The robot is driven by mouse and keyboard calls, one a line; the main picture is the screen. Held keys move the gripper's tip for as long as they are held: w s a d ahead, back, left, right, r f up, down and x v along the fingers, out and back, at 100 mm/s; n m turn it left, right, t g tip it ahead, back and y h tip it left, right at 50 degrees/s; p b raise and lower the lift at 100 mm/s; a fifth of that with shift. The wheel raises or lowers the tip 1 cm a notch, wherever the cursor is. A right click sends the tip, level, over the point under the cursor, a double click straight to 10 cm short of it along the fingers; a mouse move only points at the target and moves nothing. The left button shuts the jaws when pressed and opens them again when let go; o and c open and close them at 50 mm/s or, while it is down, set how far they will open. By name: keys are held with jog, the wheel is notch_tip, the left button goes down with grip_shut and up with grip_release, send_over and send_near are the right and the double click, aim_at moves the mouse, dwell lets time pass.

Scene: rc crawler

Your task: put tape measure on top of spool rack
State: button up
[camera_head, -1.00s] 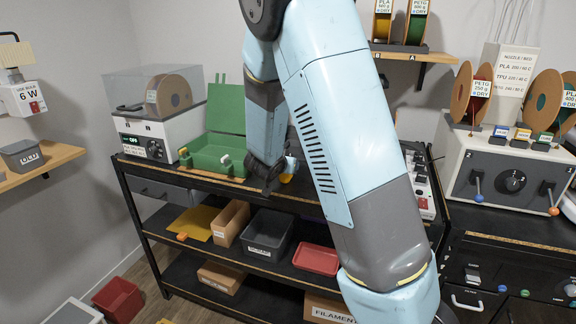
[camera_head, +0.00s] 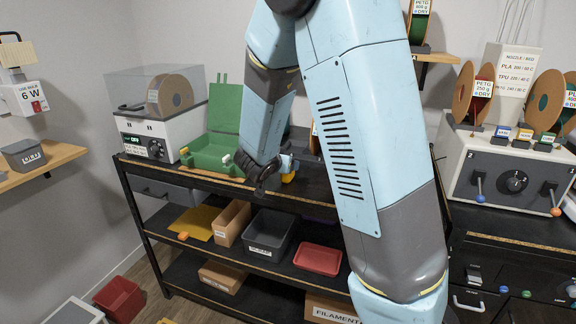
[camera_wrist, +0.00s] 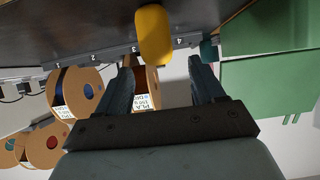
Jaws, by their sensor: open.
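A yellow rounded object (camera_head: 288,177), which looks like the tape measure, is on the black worktop just right of my gripper (camera_head: 263,180). In the wrist view, the yellow object (camera_wrist: 153,34) appears in front of the grey numbered spool rack (camera_wrist: 108,53), between marks 3 and 4. My gripper (camera_wrist: 162,72) is open, its two dark fingers apart and pointing towards the yellow object, with nothing held. Several cardboard spools, such as one at the rack's left end (camera_wrist: 75,92), stand at the rack. In the head view my arm hides most of the rack.
An open green case (camera_head: 212,152) stands left of my gripper, close by; it also shows in the wrist view (camera_wrist: 268,75). A white dryer box (camera_head: 160,135) is farther left. Bins (camera_head: 268,233) and a red tray (camera_head: 318,259) lie on the shelf below.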

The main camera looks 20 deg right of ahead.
jog(key=s+a+r+n+t+y, duration=0.1)
jog(key=s+a+r+n+y, duration=0.15)
jog(key=s+r+y, duration=0.4)
jog(key=s+a+r+n+y, duration=0.2)
jog(key=s+a+r+y, duration=0.2)
jog(key=r, duration=0.5)
jog(key=s+d+n+g+h, duration=0.1)
jog(key=s+d, duration=0.3)
jog(key=s, duration=0.7)
jog(key=s+d+n+g+h, duration=0.1)
jog(key=s+d+g, duration=0.3)
jog(key=s, duration=0.7)
jog(key=shift+s+d+r+n+h, duration=0.4)
jog(key=shift+d+h, duration=0.1)
jog(key=shift+h, duration=0.15)
jog(key=shift+w, duration=0.1)
jog(key=shift+c, duration=0.3)
